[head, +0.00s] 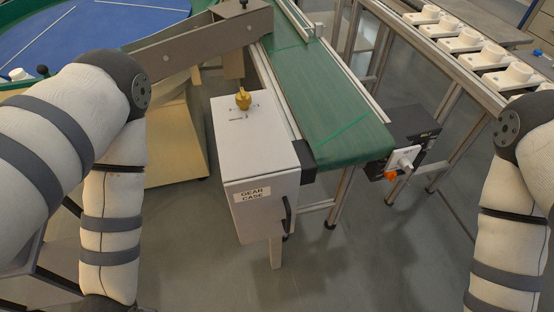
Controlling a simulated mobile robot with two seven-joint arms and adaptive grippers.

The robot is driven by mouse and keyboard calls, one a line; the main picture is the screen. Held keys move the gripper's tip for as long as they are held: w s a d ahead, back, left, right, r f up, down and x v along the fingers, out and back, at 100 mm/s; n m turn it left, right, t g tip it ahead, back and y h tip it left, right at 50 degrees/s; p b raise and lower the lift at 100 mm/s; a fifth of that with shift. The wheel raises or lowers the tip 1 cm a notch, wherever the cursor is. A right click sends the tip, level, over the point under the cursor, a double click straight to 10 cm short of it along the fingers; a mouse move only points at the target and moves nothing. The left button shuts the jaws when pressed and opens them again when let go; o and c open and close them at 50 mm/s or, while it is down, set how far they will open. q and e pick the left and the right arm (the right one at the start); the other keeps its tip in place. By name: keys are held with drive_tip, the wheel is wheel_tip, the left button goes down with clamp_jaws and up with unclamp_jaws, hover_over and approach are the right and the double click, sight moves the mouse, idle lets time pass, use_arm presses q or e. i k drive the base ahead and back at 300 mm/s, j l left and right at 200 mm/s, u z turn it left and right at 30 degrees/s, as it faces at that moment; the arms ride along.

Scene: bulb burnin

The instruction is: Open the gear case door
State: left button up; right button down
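The gear case (259,152) is a pale grey box on a leg, standing at the near end of the green conveyor. Its front door (262,206) carries a "GEAR CASE" label and looks shut. A black handle (287,214) stands upright at the door's right edge. A brass knob (243,99) sits on the top face. My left arm hangs at the left of the head view and my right arm at the right edge. Both arms are well apart from the case. Both grippers lie below the frame, out of sight.
The green conveyor belt (318,98) runs back from behind the case. A switch box with an orange button (391,174) is at its right end. A rack with white sockets (479,49) stands at upper right. A blue round table (75,38) is at upper left. Floor before the case is clear.

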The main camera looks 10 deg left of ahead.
sight(264, 207)
drive_tip(key=i+l+u, duration=0.1)
drive_tip(key=l+u, duration=0.6)
drive_tip(key=u, duration=0.2)
drive_tip(key=l+u, duration=0.45)
